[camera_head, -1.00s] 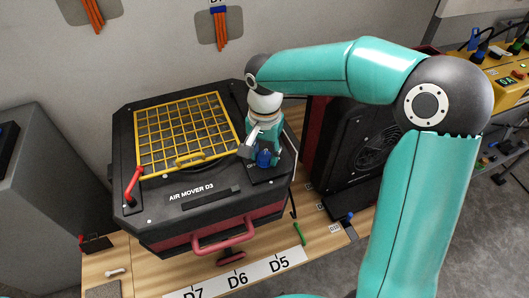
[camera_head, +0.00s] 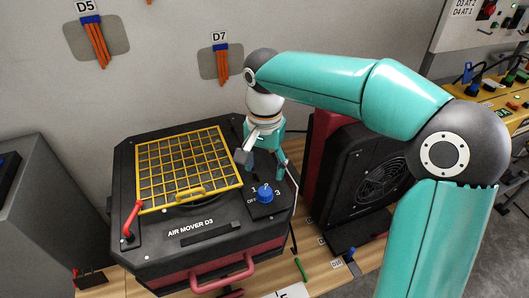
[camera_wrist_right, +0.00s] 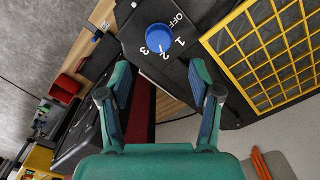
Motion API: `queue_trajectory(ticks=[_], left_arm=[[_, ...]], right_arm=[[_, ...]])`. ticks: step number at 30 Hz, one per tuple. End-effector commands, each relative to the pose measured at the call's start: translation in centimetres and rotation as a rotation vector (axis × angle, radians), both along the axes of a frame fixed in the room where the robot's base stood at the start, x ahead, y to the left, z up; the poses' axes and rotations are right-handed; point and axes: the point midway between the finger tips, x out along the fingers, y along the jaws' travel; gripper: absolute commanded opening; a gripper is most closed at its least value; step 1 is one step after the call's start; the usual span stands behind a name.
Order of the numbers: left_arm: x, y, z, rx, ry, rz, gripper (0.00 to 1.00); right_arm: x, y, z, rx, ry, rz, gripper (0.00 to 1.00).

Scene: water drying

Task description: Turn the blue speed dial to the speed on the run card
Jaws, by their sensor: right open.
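The blue speed dial (camera_head: 265,193) sits on a black panel marked OFF, 1, 2 and 3, at the right of the air mover D3 (camera_head: 158,240). The dial (camera_wrist_right: 158,38) also shows in the right wrist view; I cannot tell its exact setting. My right gripper (camera_head: 262,160) is open and empty, behind and apart from the dial. In the right wrist view its spread fingers (camera_wrist_right: 160,82) point toward the dial. A white card (camera_head: 464,8) at the top right seems to read D3 AT 2 and D4 AT 1; its top is cut off. My left gripper is out of view.
A yellow grille (camera_head: 188,165) and a red lever (camera_head: 132,221) are on the air mover's top, left of the dial. A second black fan unit (camera_head: 375,175) stands close on the right. Orange strips hang on the wall behind.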

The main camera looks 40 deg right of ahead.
Motion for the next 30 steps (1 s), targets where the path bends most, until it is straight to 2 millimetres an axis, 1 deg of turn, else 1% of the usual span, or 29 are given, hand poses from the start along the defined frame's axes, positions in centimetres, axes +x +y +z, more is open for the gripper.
queue_trajectory(ticks=[1,3,6,9,30], left_arm=[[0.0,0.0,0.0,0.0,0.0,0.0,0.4],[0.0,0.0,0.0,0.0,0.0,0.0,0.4],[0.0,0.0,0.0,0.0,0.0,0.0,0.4],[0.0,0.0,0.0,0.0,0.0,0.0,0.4],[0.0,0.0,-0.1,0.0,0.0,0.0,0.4]], right_arm=[[0.0,0.0,1.0,0.001,-0.004,0.001,0.64],[0.1,0.0,2.1,0.0,-0.004,0.001,0.64],[0.1,0.0,3.2,0.0,-0.004,0.0,0.64],[0.0,0.0,3.8,0.0,-0.001,0.0,0.64],[-0.1,-0.1,3.9,0.001,-0.001,-0.001,0.64]])
